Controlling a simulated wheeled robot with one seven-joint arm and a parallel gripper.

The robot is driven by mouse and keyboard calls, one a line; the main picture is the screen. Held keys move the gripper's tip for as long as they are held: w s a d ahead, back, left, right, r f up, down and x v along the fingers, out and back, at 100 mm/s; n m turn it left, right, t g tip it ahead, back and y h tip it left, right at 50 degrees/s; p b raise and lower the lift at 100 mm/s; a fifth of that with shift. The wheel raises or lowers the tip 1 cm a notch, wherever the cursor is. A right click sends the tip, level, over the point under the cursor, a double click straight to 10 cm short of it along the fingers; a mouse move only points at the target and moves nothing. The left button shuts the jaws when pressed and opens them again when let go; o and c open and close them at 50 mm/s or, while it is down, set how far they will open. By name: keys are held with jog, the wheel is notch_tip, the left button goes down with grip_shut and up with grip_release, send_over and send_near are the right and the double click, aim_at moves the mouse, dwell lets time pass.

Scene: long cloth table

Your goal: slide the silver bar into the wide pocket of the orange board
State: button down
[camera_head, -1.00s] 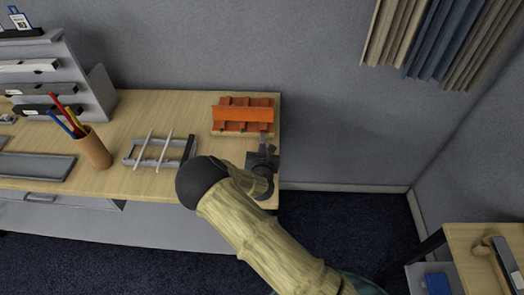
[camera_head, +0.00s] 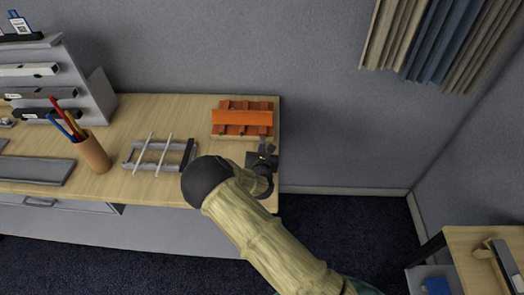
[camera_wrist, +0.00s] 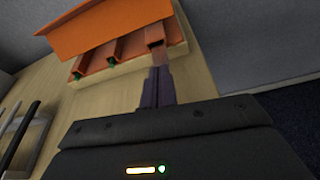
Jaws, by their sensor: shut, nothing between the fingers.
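The orange board (camera_head: 243,118) stands at the table's right back corner, with a raised orange strip over several dividers. It fills the upper part of the wrist view (camera_wrist: 105,28). My gripper (camera_head: 262,148) is shut and empty in front of the board's right end. In the wrist view its fingertips (camera_wrist: 158,72) are close to a brownish block (camera_wrist: 157,35) at that end. I cannot tell whether they touch it, or whether the block is a divider or a bar. Two slim pale silver bars (camera_head: 163,156) lie across a grey rack left of my gripper; I cannot tell which one the task names.
The grey rack (camera_head: 130,163) has a dark upright end at its right. A pen cup (camera_head: 94,153) and a grey tray (camera_head: 35,170) stand farther left. A grey shelf unit (camera_head: 95,95) is at the back left. The wall is close behind the board.

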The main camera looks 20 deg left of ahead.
aim_at(262, 139)
jog(key=shift+w+a+b, duration=0.15)
jog(key=shift+w+a, duration=0.1)
jog(key=shift+w, duration=0.7)
jog(key=shift+w+a+b, duration=0.15)
jog(key=shift+w+a, duration=0.1)
jog(key=shift+w, duration=0.7)
dwell(0.5)
jog(key=shift+s+d+p, duration=0.15)
jog(key=shift+s+p, duration=0.25)
jog(key=shift+s, duration=0.2)
jog(key=shift+s+d+p, duration=0.15)
jog(key=shift+s+p, duration=0.2)
jog(key=shift+s, duration=0.25)
jog(key=shift+s+d, duration=0.1)
jog(key=shift+s, duration=0.2)
jog(key=shift+s, duration=0.1)
jog(key=b+v, duration=0.3)
jog(key=v, duration=1.4)
jog(key=shift+s, duration=0.15)
